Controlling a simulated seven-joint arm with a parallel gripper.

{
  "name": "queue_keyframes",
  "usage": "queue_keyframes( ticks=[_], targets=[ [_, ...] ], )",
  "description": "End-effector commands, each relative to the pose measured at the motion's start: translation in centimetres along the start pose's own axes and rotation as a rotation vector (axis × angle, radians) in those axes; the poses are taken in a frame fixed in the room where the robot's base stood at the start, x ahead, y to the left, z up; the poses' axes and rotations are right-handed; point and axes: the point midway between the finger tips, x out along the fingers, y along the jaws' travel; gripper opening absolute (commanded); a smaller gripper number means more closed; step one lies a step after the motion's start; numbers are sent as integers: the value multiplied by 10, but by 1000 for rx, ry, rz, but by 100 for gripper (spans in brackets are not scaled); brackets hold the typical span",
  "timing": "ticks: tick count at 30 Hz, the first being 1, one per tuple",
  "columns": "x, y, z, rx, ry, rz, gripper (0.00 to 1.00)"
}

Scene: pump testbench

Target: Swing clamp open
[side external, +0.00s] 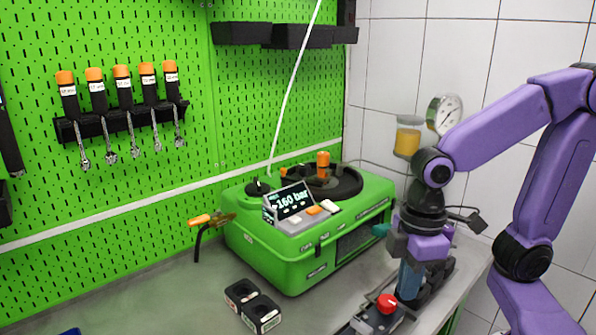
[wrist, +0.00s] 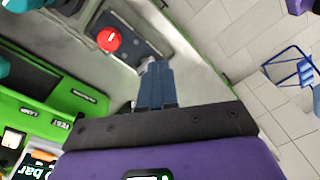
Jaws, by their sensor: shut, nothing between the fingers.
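My gripper (wrist: 155,68) is shut and empty, its two blue-grey fingers side by side. In the side view my gripper (side external: 406,290) points down at the right end of the bench. A dark fixture (side external: 440,274) stands just behind the fingers and is partly hidden by them; I cannot tell whether they touch it. I cannot clearly make out which part is the clamp or how it stands. A teal part (side external: 380,229) shows beside my wrist at the green pump unit's right side.
The green pump unit (side external: 285,255) carries a display reading 160 bar. A red button (side external: 387,303) on a dark base is at the bench front; it also shows in the wrist view (wrist: 109,39). A pressure gauge (side external: 444,114) is on the wall.

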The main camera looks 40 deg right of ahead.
Motion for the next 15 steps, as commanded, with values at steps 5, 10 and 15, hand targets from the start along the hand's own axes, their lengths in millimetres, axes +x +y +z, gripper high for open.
queue_keyframes(
  ticks=[5, 10, 15],
  targets=[
    [-19, 28, -45, 112, 23, -46, 0],
    [-37, 63, -80, 207, 55, -91, 0],
    [-54, 104, -110, 293, 97, -133, 0]
  ],
)
